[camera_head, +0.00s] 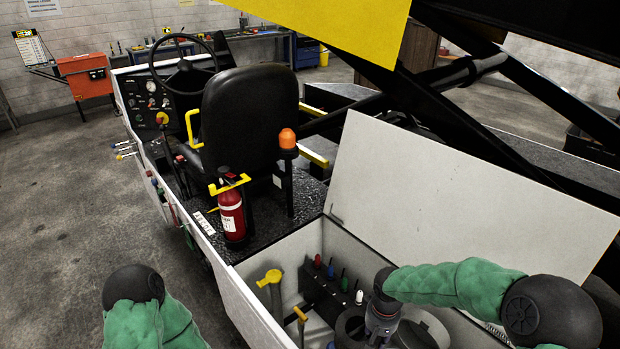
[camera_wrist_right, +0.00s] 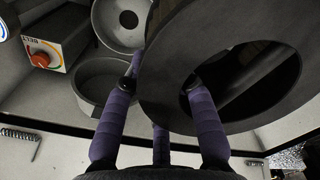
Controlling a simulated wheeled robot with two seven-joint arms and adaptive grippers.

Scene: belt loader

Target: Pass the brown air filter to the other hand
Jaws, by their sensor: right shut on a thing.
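The air filter (camera_wrist_right: 222,105) is a thick ring with a dark grey end face and brownish sides, filling the upper right of the right wrist view. My right gripper (camera_wrist_right: 162,84) is shut on its wall, one purple finger in the central hole and the other outside. In the head view, the gripper (camera_head: 376,330) reaches down into the open white compartment (camera_head: 262,268), and the filter's dark rim (camera_head: 350,322) shows beside it. My left arm shows at the lower left, but its gripper is out of view.
Several screwdrivers (camera_head: 330,272) stand in a dark rack along the compartment wall. A yellow-topped tool (camera_head: 270,279) stands at its left. Round metal containers (camera_wrist_right: 103,82) lie near the filter. The raised white lid (camera_head: 455,200) and a fire extinguisher (camera_head: 232,212) stand close by.

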